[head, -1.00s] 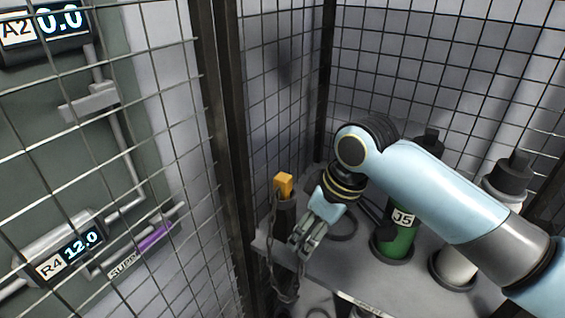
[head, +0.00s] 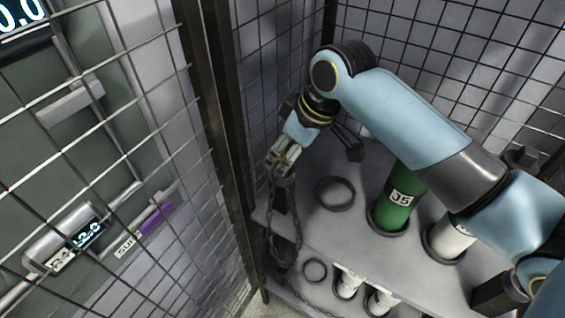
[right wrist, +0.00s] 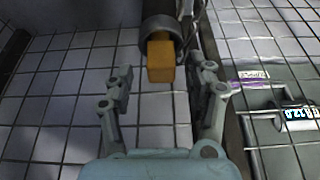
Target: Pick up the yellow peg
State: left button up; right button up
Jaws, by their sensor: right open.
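The yellow peg (right wrist: 161,60) is a square orange-yellow block sticking out of a dark round holder (right wrist: 160,27) in the right wrist view. My right gripper (right wrist: 164,80) is open, with one finger on each side of the peg's end and visible gaps to it. In the head view my right gripper (head: 283,158) is over the dark holder (head: 286,196) at the shelf's left end and hides most of the peg. My left gripper is not in view.
A chain (head: 297,231) hangs beside the holder. A mesh wall (head: 160,160) with a dark post (head: 224,120) stands close on the left. A green cylinder (head: 398,205) marked J5, a white cylinder (head: 449,240) and an empty ring (head: 336,194) are on the grey shelf (head: 330,235).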

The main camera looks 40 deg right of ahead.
jog(key=shift+x, duration=1.2)
grip_shut()
